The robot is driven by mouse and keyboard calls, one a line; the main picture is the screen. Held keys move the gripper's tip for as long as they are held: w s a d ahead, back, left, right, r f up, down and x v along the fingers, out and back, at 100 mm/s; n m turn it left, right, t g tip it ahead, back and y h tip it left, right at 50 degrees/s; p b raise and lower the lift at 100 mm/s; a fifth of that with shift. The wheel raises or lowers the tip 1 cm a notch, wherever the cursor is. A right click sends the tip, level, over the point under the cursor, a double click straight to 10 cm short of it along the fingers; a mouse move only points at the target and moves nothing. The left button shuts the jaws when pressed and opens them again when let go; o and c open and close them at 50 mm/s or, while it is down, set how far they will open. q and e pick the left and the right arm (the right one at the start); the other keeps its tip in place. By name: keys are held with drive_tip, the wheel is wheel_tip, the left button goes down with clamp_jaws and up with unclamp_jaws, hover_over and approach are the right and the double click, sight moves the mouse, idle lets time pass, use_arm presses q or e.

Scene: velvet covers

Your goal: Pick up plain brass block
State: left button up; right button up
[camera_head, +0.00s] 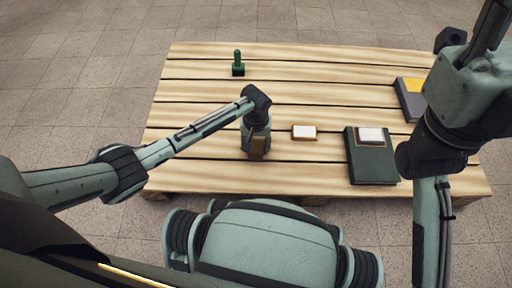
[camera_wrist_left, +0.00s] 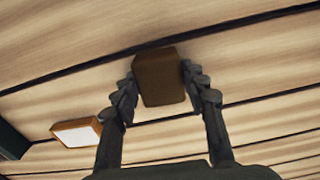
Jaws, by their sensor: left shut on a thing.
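The plain brass block (camera_head: 258,149) is a small brown-gold block near the front middle of the slatted table. My left gripper (camera_head: 257,138) points down over it and is shut on it. In the left wrist view the block (camera_wrist_left: 160,78) sits between the two fingertips (camera_wrist_left: 158,82), one finger on each side, with a plain brown face showing. I cannot tell whether its underside touches the table. My right arm shows at the right edge, but its gripper fingers are not seen.
A white-topped brown-edged block (camera_head: 304,132) lies just right of my left gripper. Further right, a dark green book (camera_head: 372,169) carries another white-topped block (camera_head: 370,135). A grey-and-yellow book (camera_head: 408,100) lies beyond. A green knobbed object (camera_head: 238,63) stands at the back. The left table (camera_head: 190,120) is clear.

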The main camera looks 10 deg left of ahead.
use_arm(q)
clamp_jaws()
drive_tip(key=shift+w+r, duration=0.1)
drive_tip(key=shift+r, duration=0.1)
